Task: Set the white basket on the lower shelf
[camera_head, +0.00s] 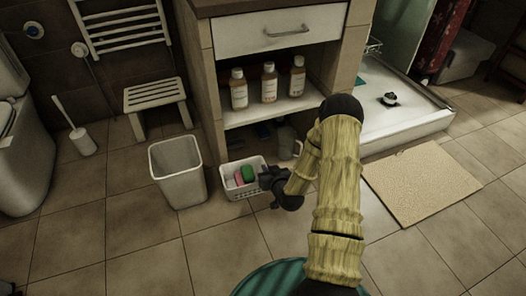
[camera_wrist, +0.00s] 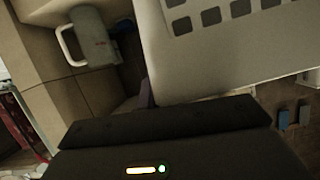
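The white basket (camera_head: 243,193) has slotted walls and holds a pink thing and a green thing. It is low in front of the cabinet's open lower bay, right of a bin. My gripper (camera_head: 268,178) is at its right rim in the head view. In the wrist view the basket's pale slotted wall (camera_wrist: 215,60) fills the upper right, close against my dark gripper (camera_wrist: 165,122). The fingertips' grip on the rim is hidden, so I cannot tell whether they are closed on it. The lower shelf space is below the bottle shelf (camera_head: 262,114), partly hidden by my arm.
A grey jug (camera_head: 285,143) stands in the lower bay and shows in the wrist view (camera_wrist: 93,40). Small blue items lie near it. The grey bin (camera_head: 178,190) stands left of the basket. Several bottles stand on the shelf above. A beige mat (camera_head: 425,185) lies right.

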